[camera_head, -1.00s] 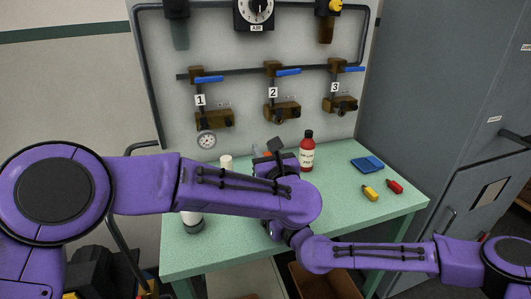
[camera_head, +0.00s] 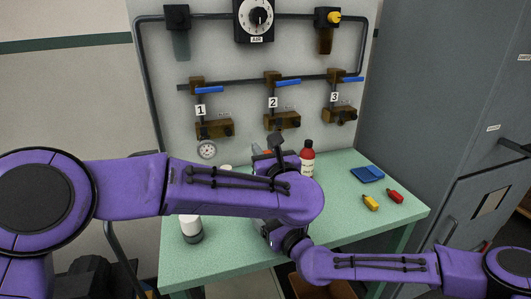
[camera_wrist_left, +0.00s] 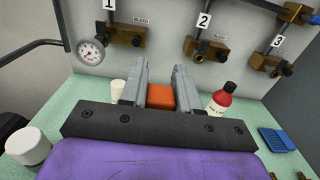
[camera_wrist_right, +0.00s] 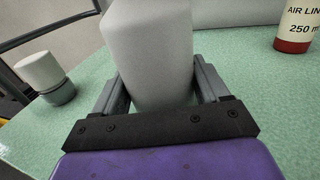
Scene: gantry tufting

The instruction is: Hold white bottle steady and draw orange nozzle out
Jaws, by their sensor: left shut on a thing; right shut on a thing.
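The orange nozzle (camera_wrist_left: 160,97) sits between the fingers of my left gripper (camera_wrist_left: 160,72), which is shut on it. In the head view the left gripper (camera_head: 275,147) points toward the wall panel, with a sliver of orange beside it. The pale white bottle (camera_wrist_right: 150,50) stands between the fingers of my right gripper (camera_wrist_right: 156,78), which is shut on it. The bottle's top lies outside the right wrist view, and my arms hide most of it in the head view. I cannot tell whether the nozzle still touches the bottle.
A red bottle (camera_head: 307,160) stands right of the left gripper on the green table (camera_head: 330,215). A white-topped grey jar (camera_head: 190,229) is at the left. A blue tray (camera_head: 367,174), a yellow piece (camera_head: 370,203) and a red piece (camera_head: 395,196) lie right. Valves line the panel behind.

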